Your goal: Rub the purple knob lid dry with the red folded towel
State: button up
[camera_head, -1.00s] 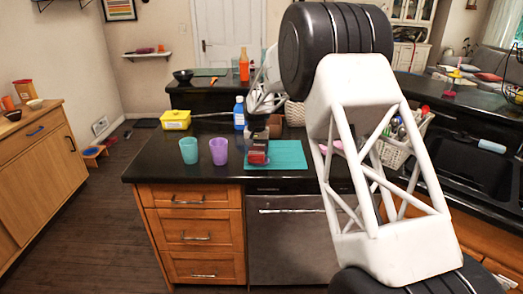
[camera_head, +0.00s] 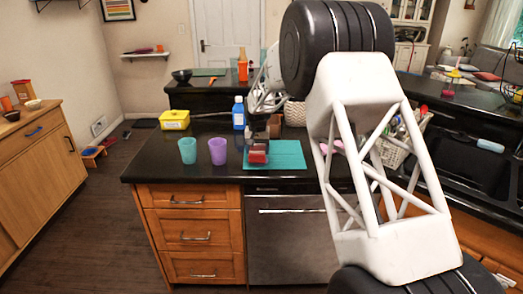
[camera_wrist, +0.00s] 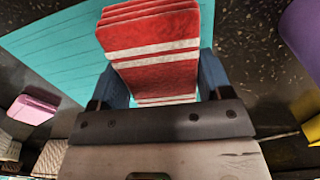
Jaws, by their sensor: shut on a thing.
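My gripper (camera_wrist: 155,85) is shut on the red folded towel (camera_wrist: 155,55), which has white stripes and stacked folds. Its blue fingers press on both sides of the towel. In the head view the towel (camera_head: 257,156) shows small and red at the left part of the teal mat, low over it or touching it; I cannot tell which. My gripper partly covers it there. I cannot make out a purple knob lid in either view; the area under the towel is hidden.
The teal mat (camera_head: 288,154) lies on the dark counter. A purple cup (camera_head: 218,151) and a teal cup (camera_head: 187,150) stand left of it. A blue bottle (camera_head: 239,116) and yellow tub (camera_head: 174,119) stand behind. A pink block (camera_wrist: 33,108) lies beside the mat.

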jog(key=shift+a, duration=0.4)
jog(key=shift+a+f, duration=0.1)
jog(key=shift+a, duration=0.25)
jog(key=shift+s+d, duration=0.1)
jog(key=shift+d, duration=2.05)
jog(key=shift+a, duration=2.1)
jog(key=shift+d, duration=2.05)
jog(key=shift+a, duration=2.3)
jog(key=shift+d+r, duration=0.1)
jog(key=shift+r, duration=3.95)
